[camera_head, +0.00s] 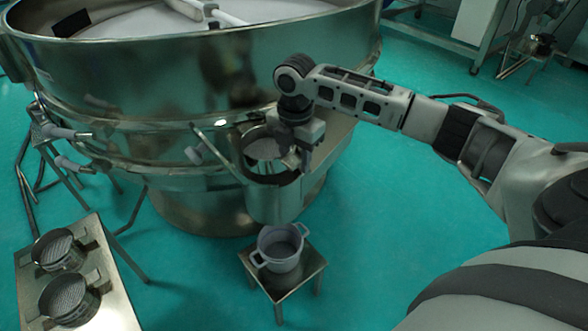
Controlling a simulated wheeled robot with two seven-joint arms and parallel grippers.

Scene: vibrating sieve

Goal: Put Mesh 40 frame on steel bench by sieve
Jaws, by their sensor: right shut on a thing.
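My right gripper (303,152) is at the side outlet of the big steel sieve (200,75), pointing down. It is shut on the rim of a round frame with a grey mesh (264,149), which sits at the mouth of the outlet spout (272,205). I cannot read a mesh number on it. The steel bench (118,293) stands at the lower left beside the sieve. Two round mesh frames, one farther back (57,250) and one nearer (68,298), rest on it in holders. My left gripper is not in view.
A grey pot (281,248) with two handles stands on a small steel stool (308,267) below the spout. Thin legs and hoses lie between bench and sieve. The green floor (385,235) is clear to the right. Machines stand at the back right.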

